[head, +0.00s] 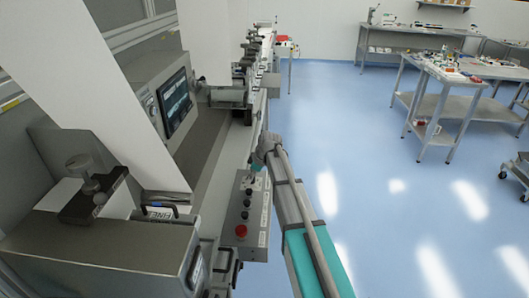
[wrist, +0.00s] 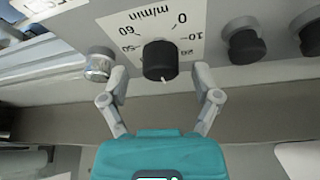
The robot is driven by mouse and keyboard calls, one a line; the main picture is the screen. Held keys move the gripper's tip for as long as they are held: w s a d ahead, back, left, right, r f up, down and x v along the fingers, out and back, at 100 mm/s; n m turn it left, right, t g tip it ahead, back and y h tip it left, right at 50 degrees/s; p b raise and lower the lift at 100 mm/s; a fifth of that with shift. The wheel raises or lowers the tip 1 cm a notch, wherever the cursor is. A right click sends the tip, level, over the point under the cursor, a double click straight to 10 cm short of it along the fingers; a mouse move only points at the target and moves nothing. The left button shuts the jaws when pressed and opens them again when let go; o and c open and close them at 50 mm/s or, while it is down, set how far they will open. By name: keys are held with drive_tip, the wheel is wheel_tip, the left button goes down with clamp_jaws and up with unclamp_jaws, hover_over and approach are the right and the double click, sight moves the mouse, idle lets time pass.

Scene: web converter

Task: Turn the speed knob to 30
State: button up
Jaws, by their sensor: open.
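The speed knob (wrist: 160,60) is a black round knob on a pale dial plate (wrist: 140,20) marked m/min, with 0, 10, 50 and 60 readable; the 30 mark is not visible. A small white mark shows at the knob's lower edge; I cannot tell which number it points to. My gripper (wrist: 160,72) is open, with one grey finger on each side of the knob and visible gaps between. In the head view, the control box (head: 238,212) stands beside my arm; the knob is too small to make out there.
In the wrist view, two other black knobs (wrist: 245,44) (wrist: 312,38) are to the right and a silver button (wrist: 98,64) is to the left. In the head view, a red button (head: 241,231) is on the box.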

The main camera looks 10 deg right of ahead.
drive_tip(key=p+v, duration=1.2)
drive_tip(key=v, duration=0.1)
drive_tip(key=shift+r, duration=0.35)
drive_tip(key=shift+s, duration=0.1)
idle(0.5)
drive_tip(key=s+a+f+m+g+h+b, duration=0.1)
drive_tip(key=s+m, duration=0.5)
drive_tip(key=s, duration=0.7)
drive_tip(key=s+a+f+m+g+h, duration=0.1)
drive_tip(key=s+m, duration=0.5)
drive_tip(key=s, duration=0.7)
drive_tip(key=shift+a+f+h+b, duration=0.35)
drive_tip(key=shift+a+f+h, duration=0.25)
drive_tip(key=shift+h, duration=0.4)
drive_tip(key=shift+s+a+r, duration=0.1)
